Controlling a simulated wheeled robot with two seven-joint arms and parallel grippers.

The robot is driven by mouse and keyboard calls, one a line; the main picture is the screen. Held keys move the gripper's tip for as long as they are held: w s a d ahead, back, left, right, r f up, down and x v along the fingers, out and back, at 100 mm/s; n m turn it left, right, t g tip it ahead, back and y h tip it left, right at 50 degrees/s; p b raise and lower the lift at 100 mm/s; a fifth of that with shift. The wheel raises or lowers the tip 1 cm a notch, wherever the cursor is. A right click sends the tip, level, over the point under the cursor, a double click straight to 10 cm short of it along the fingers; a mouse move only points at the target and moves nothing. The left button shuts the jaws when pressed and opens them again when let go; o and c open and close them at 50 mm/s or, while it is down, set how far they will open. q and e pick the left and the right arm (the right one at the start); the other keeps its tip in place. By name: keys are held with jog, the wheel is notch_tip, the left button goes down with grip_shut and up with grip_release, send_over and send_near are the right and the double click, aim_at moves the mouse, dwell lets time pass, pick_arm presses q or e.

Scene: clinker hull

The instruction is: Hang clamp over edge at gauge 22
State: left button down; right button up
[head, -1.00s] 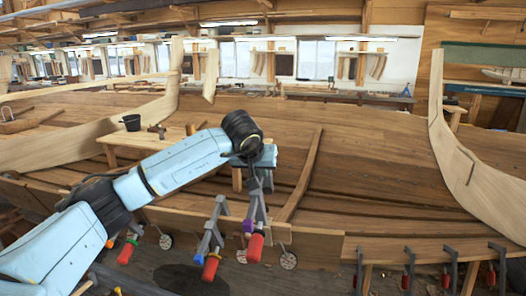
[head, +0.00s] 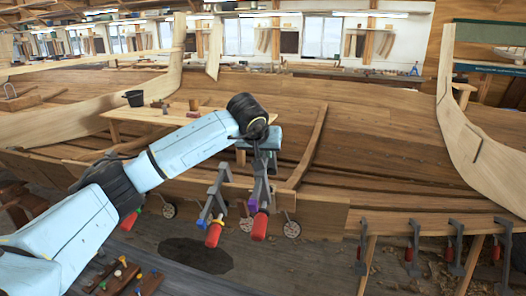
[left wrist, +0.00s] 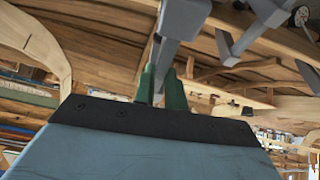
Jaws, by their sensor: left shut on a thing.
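My left gripper (head: 264,148) is at the end of the light-blue arm, over the near edge of the hull planking (head: 330,205). It is shut on a grey clamp (head: 262,188) with a red handle (head: 260,226) and a small purple part, which hangs down in front of the edge. In the left wrist view its green fingers (left wrist: 161,90) close around the clamp's grey bar (left wrist: 170,50). Whether the clamp touches the edge I cannot tell. Another grey clamp (head: 213,203) hangs just to the left. Round dials (head: 292,229) sit along the edge; their numbers are unreadable. My right gripper is not in view.
Several more clamps (head: 410,245) hang on the plank at the right. A bench (head: 165,118) with a black bucket (head: 133,98) stands behind. A low rack of tools (head: 125,275) is at bottom left.

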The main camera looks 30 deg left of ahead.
pick_arm(q)
jog(key=shift+w+f+b, duration=0.2)
jog(key=shift+f+b, duration=0.25)
jog(key=shift+f, duration=0.15)
jog(key=shift+w+f+b, duration=0.15)
jog(key=shift+f+b, duration=0.25)
jog(key=shift+f, duration=0.15)
jog(key=shift+f+b, duration=0.55)
jog(key=shift+f, duration=0.05)
jog(key=f+b, duration=0.1)
jog(key=f, duration=0.1)
jog(key=w+f+b, duration=0.1)
jog(key=f, duration=0.1)
jog(key=w+f+b, duration=0.1)
jog(key=f, duration=0.1)
jog(key=shift+w+a+f+b, duration=0.1)
jog(key=shift+a+f+b, duration=0.2)
jog(key=shift+b, duration=0.1)
jog(key=shift+w+f, duration=0.4)
jog(key=shift+f, duration=0.25)
jog(key=shift+w+a+f, duration=0.2)
jog(key=shift+s+d+r, duration=0.1)
jog(key=shift+d+r, duration=0.05)
jog(key=shift+r, duration=0.05)
